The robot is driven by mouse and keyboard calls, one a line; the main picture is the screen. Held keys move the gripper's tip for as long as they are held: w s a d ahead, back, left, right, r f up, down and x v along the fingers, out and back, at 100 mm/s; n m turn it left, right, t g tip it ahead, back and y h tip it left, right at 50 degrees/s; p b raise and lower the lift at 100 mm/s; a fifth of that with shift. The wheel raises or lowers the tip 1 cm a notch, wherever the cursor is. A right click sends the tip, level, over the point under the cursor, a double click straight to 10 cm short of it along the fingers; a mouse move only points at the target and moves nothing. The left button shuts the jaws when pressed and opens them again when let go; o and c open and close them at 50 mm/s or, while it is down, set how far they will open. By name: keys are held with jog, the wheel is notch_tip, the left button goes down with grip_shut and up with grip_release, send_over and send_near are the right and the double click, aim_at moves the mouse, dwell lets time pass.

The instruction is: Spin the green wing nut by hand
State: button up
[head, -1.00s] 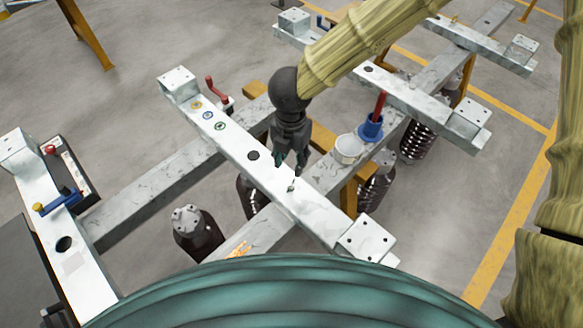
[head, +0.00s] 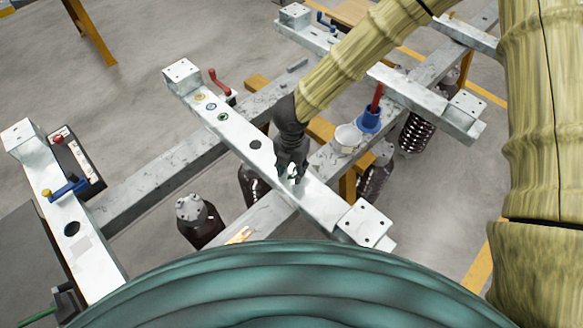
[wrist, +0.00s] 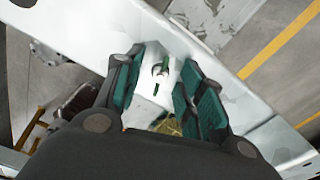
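The green wing nut (wrist: 165,62) is a small green piece on a stud on the pale metal cross beam (head: 323,202), seen in the wrist view beyond and between my fingers. My gripper (wrist: 158,85) is open, with teal pads on both sides and a clear gap between them. In the head view my gripper (head: 291,174) points down at the beam and hides the nut. I cannot tell whether either finger touches the nut.
A dark hole (head: 255,145) and round coloured marks (head: 211,107) lie along the beam. A red crank (head: 218,82) stands behind it. A white cup (head: 348,138) and a blue holder with a red handle (head: 370,120) stand to the right. Dark coil springs sit below.

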jog(key=shift+s+r, duration=0.15)
grip_shut()
